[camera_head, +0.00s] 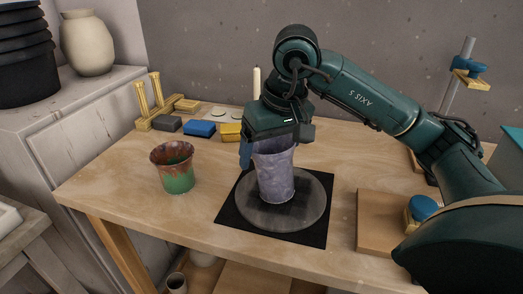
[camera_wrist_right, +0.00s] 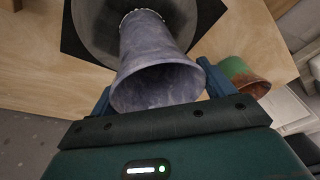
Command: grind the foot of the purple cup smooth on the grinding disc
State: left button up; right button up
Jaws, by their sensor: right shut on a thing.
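The purple cup (camera_head: 276,180) stands upright, mouth up, over the round grey grinding disc (camera_head: 312,200), which lies on a black square mat (camera_head: 232,216). My right gripper (camera_head: 272,143) comes from above and is shut on the cup's upper part. In the right wrist view the cup (camera_wrist_right: 158,72) sits between the two fingers (camera_wrist_right: 158,88), its open mouth toward the camera. Its foot is at the disc (camera_wrist_right: 97,22); I cannot tell whether it touches. My left gripper is not in view.
A red and green cup (camera_head: 174,170) stands left of the mat. Blue (camera_head: 199,128) and yellow (camera_head: 230,131) blocks lie behind. A wooden board (camera_head: 375,222) with a blue-topped object (camera_head: 422,208) is at the right. The table's front left is clear.

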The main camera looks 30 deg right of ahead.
aim_at(292, 155)
dwell(0.3)
jog(key=shift+s+d+f+b, duration=0.2)
jog(key=shift+s+d+b, duration=0.2)
jog(key=shift+b, duration=0.1)
jog(key=shift+s+d+r+b, duration=0.1)
jog(key=shift+s+d+b, duration=0.45)
jog(key=shift+s, duration=0.25)
jog(key=shift+s+d, duration=0.35)
jog(key=shift+d, duration=0.05)
jog(key=shift+s+d+b, duration=0.15)
jog(key=shift+s+b, duration=0.1)
jog(key=shift+b, duration=0.05)
jog(key=shift+r, duration=0.1)
